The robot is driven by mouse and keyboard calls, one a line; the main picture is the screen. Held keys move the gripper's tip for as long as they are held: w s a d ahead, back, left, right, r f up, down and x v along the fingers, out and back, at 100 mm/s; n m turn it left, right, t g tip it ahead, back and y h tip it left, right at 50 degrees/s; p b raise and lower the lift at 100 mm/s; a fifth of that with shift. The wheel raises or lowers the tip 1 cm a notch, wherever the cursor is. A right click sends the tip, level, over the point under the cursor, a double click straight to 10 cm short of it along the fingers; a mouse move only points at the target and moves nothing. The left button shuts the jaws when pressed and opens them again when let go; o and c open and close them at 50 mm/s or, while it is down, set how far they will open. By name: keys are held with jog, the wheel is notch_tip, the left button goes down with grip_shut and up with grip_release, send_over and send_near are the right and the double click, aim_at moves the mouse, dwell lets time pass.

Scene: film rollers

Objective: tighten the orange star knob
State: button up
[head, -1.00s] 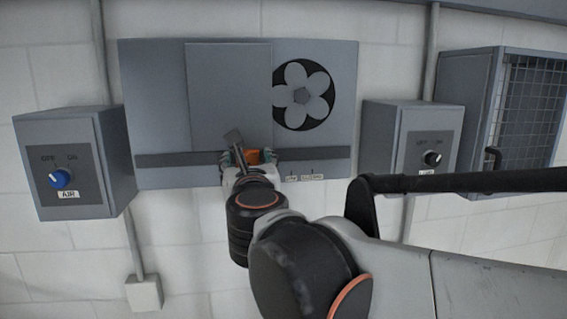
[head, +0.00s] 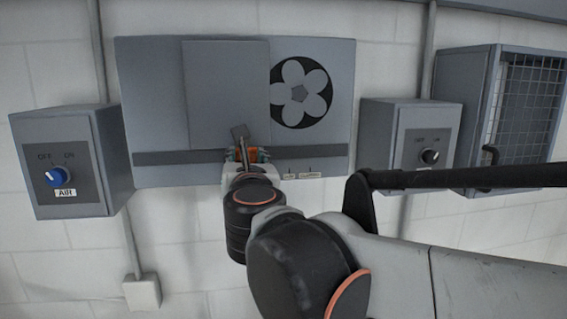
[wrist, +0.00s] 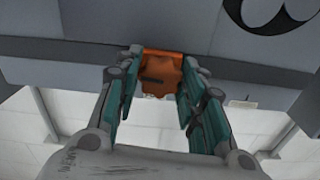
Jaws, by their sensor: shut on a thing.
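The orange star knob (wrist: 162,68) sits at the grey panel's lower edge in the wrist view, with a dark mark on its face. My gripper (wrist: 158,85) has its teal-padded fingers on either side of the knob and is shut on it. In the head view my gripper (head: 248,157) is at the dark strip low on the panel. There only a little orange of the knob (head: 252,155) shows between the fingers; the rest is hidden.
The grey panel (head: 155,95) carries a raised plate (head: 225,85) and a flower-shaped fan (head: 301,93). A box with a blue AIR knob (head: 58,176) is at left. A box with a black knob (head: 430,156) and a mesh-fronted cabinet (head: 535,95) are at right.

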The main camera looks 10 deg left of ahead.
jog(key=shift+m+b, duration=0.95)
jog(key=shift+m, duration=6.95)
jog(key=o, duration=1.1)
jog(key=shift+f, duration=0.1)
